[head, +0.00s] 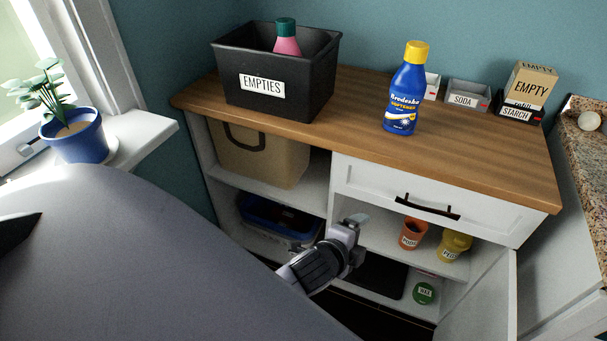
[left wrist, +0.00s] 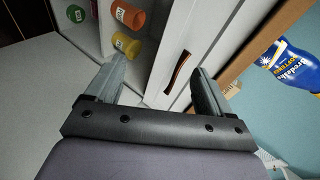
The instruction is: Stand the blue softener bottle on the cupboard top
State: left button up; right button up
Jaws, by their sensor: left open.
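The blue softener bottle (head: 406,92) with a yellow cap stands upright on the wooden cupboard top (head: 360,97), right of the black bin. Part of the bottle also shows at the right edge of the left wrist view (left wrist: 290,62). My left gripper (head: 357,221) is in front of the cupboard, below the top and left of the drawer handle. It is open and empty in the left wrist view (left wrist: 160,85), apart from the bottle. My right gripper is not in view.
A black EMPTIES bin (head: 275,75) holds a pink bottle (head: 287,38). Small SODA (head: 467,95) and STARCH (head: 517,113) trays stand at the back right. The white drawer (head: 430,195) is shut. Orange and yellow tubs (head: 413,233) sit on the shelf below. The top's front right is clear.

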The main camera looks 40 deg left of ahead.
pick_arm(q)
jog(key=s+f+n+h, duration=0.1)
jog(key=s+f+n, duration=0.1)
jog(key=s+n, duration=0.4)
jog(key=s+f+n+g+h, duration=0.1)
jog(key=s+f+n, duration=0.2)
jog(key=s+n, duration=0.4)
jog(key=s, duration=0.4)
jog(key=shift+s+a+f, duration=0.25)
jog(key=shift+s+f, duration=0.05)
jog(key=shift+g, duration=0.3)
jog(key=c, duration=0.7)
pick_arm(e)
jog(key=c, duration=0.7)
pick_arm(q)
jog(key=shift+s+d, duration=0.1)
jog(key=shift+s, duration=0.05)
jog(key=shift+c, duration=0.2)
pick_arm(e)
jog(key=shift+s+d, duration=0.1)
